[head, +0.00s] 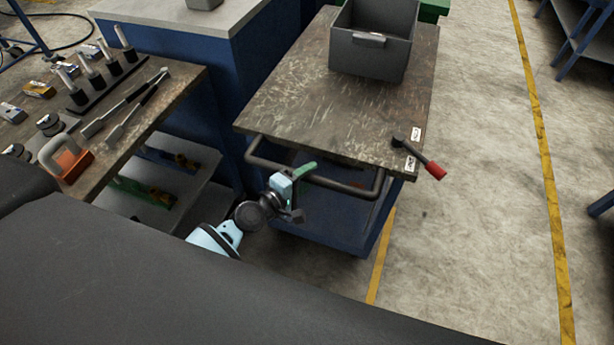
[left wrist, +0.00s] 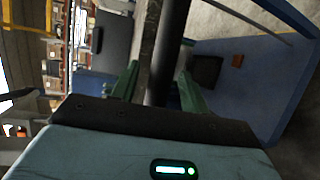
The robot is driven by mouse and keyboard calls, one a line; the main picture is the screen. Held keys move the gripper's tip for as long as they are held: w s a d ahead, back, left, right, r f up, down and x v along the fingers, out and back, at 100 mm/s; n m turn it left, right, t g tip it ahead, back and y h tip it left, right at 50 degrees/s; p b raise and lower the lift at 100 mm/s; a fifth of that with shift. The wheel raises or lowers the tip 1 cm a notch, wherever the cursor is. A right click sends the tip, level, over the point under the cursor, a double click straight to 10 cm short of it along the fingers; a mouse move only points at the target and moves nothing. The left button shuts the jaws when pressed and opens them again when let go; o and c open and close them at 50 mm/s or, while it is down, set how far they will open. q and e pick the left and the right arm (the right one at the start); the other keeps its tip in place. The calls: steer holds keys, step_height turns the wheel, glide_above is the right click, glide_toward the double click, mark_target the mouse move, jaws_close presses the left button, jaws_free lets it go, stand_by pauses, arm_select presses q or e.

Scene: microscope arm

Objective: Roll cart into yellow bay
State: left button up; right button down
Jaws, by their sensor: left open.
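The cart (head: 290,105) has a worn brown top, a blue frame and a dark tubular push handle (head: 345,187) on its near side. My left gripper (head: 298,188) is at the left part of this handle, with its green fingers open. In the left wrist view the dark handle bar (left wrist: 166,50) runs between the two open fingers (left wrist: 157,84); I cannot tell whether either touches it. Yellow floor lines (head: 545,170) run along the right, and another short yellow line (head: 381,256) shows beside the cart's near right corner. My right gripper is out of view.
A grey bin (head: 370,52) stands on the cart's far end. A lever with a red grip (head: 430,168) juts from the cart's near right corner. A tool bench (head: 150,115) and a blue cabinet (head: 195,65) stand close on the left.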

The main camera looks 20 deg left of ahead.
arm_select(q)
steer(key=shift+c, duration=0.4)
jaws_close()
steer(key=shift+f, duration=0.1)
